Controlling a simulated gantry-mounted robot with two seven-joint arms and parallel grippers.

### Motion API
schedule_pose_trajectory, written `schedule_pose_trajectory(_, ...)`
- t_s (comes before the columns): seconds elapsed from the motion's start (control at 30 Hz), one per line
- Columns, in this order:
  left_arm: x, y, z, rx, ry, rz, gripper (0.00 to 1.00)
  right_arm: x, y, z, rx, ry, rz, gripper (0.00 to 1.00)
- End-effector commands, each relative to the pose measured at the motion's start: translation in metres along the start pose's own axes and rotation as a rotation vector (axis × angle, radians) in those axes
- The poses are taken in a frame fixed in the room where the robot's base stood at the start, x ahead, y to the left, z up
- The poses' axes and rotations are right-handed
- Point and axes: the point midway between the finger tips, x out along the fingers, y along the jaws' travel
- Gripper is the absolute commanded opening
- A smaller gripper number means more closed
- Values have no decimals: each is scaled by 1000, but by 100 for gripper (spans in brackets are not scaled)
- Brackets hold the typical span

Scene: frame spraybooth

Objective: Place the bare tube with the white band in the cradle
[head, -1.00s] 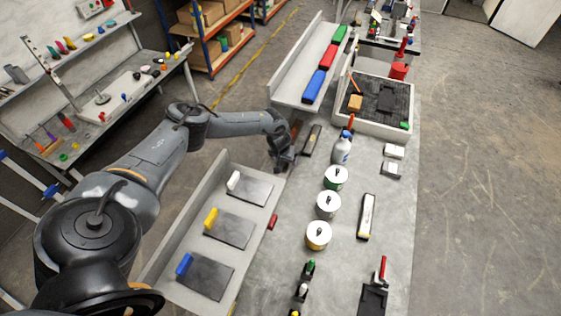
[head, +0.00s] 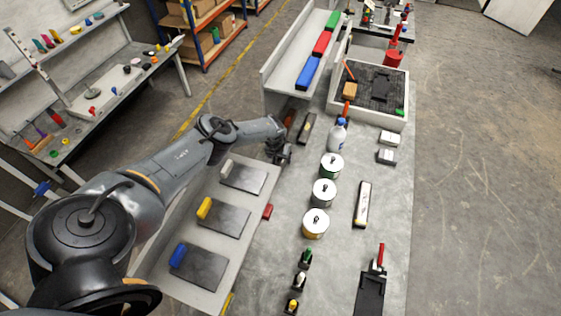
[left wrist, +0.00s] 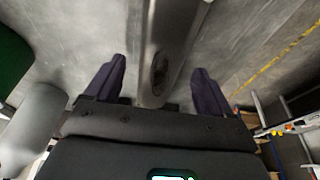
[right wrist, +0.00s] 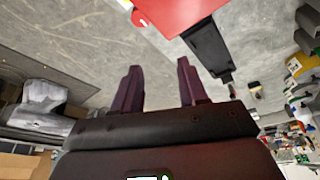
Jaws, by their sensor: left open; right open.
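I cannot make out the cradle for certain. My right gripper (right wrist: 158,85) is open and empty, seen only in its wrist view.
The front-left tray (head: 226,283) holds dark plates with coloured blocks. Three cans, including a green-banded one (head: 331,166), and a spray bottle (head: 338,134) stand on the bench (head: 385,220). A dark slim object (head: 306,128) lies near my left gripper.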

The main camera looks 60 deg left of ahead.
Motion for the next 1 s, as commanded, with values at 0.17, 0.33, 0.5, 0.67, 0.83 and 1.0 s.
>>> schedule_pose_trajectory(0.17, 14, 1, 0, 2, 2, 0, 83, 12, 0, 4, 0, -2, 0, 43)
schedule_pose_trajectory(0.33, 15, 1, -1, 1, 1, 1, 83, 12, 0, 4, -1, -2, 0, 43)
schedule_pose_trajectory(0.5, 14, 1, -1, 1, 1, 1, 77, 12, 1, 4, -5, -3, 4, 43)
schedule_pose_trajectory(0.67, 14, 1, 0, 1, 1, 1, 52, 12, 2, 5, -9, -3, 8, 43)
schedule_pose_trajectory(0.83, 15, 1, 0, 1, 1, 1, 26, 12, 2, 5, -10, -3, 8, 43)
schedule_pose_trajectory(1.0, 14, 0, -1, 1, 1, 1, 10, 12, 2, 5, -9, -3, 7, 43)
